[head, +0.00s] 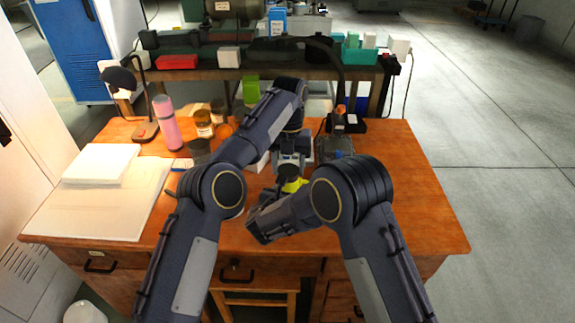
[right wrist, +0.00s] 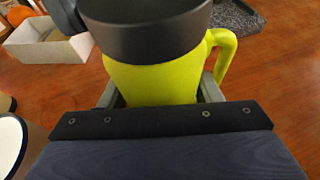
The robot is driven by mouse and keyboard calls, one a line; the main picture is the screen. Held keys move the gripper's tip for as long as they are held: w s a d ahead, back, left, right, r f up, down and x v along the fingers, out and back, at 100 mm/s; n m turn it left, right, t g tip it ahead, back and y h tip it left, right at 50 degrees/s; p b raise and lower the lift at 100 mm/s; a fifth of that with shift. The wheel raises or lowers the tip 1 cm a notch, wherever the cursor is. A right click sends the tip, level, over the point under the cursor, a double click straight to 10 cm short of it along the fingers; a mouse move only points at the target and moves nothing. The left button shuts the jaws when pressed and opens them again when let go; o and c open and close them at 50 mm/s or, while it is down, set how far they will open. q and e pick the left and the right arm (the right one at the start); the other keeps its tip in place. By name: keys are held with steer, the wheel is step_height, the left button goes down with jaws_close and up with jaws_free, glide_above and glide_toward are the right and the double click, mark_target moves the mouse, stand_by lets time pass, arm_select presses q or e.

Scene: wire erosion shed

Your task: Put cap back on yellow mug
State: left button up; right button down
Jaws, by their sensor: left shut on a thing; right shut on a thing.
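The yellow mug (head: 294,186) is partly hidden by my arms in the head view. In the right wrist view, the mug (right wrist: 155,84) stands upright with its handle to the right. My right gripper (right wrist: 160,95) is shut on the mug, one finger on each side. A dark round cap (right wrist: 145,38) covers the mug's top in that view; I cannot tell whether it is seated or held just above. My left gripper (head: 291,164) points down over the mug and is shut on the cap (head: 290,172). Its fingertips are hard to make out.
A pink bottle (head: 166,122), several jars (head: 204,122) and a lamp (head: 142,100) stand at the desk's back left. White sheets (head: 102,165) lie on the left. A dark device (head: 336,142) stands right of my left gripper. The desk's right side (head: 405,190) is clear.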

arm_select(q)
steer(key=shift+m, duration=0.8)
steer(key=o, duration=1)
steer(key=shift+c, duration=0.6)
